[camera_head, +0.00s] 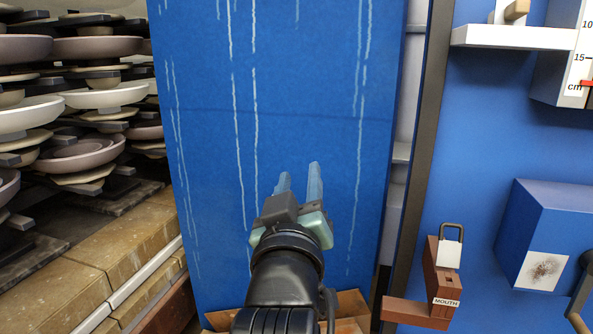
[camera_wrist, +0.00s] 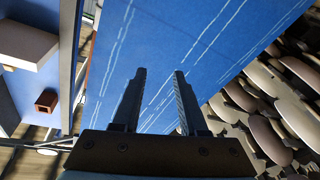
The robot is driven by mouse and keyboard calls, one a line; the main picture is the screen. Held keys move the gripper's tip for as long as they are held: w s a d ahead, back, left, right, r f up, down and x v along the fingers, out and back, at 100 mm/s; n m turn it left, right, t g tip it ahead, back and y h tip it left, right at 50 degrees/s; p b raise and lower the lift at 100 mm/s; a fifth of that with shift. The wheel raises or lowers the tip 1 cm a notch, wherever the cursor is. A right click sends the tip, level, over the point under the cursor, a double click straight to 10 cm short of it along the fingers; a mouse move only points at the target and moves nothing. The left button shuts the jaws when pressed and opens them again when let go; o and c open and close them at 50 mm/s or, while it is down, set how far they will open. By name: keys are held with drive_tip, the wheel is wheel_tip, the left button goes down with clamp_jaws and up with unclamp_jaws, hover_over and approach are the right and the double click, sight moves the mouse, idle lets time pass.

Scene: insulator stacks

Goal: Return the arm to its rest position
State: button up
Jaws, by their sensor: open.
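My gripper (camera_head: 299,182) is at the end of my black arm, in the lower middle of the head view. Its two fingers stand apart with nothing between them. In the wrist view my gripper (camera_wrist: 158,78) also shows open and empty, with the blue panel behind the fingers. The tall blue panel (camera_head: 300,110) has pale vertical streaks and stands beyond the gripper. I cannot tell how far the fingertips are from it.
Stacked insulator discs (camera_head: 95,97) fill the left, above tan blocks (camera_head: 110,255). On the right are a white shelf (camera_head: 510,38), a blue box (camera_head: 550,235) and a brown block labelled MOUTH (camera_head: 440,285). An open cardboard box (camera_head: 350,305) lies below the panel.

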drive_tip(key=s+r+m+t+y, duration=0.2)
drive_tip(key=s+r+m+t, duration=0.35)
drive_tip(key=s+r, duration=1.25)
wheel_tip(320, 180, up, 15)
drive_tip(key=n+t+p, duration=0.1)
drive_tip(key=t+p, duration=0.1)
drive_tip(key=p, duration=1.1)
drive_tip(key=shift+s+a+f+n, duration=0.15)
drive_tip(key=shift+s+a+n, duration=0.1)
drive_tip(key=shift+n, duration=0.1)
drive_tip(key=shift+s+d+f, duration=0.1)
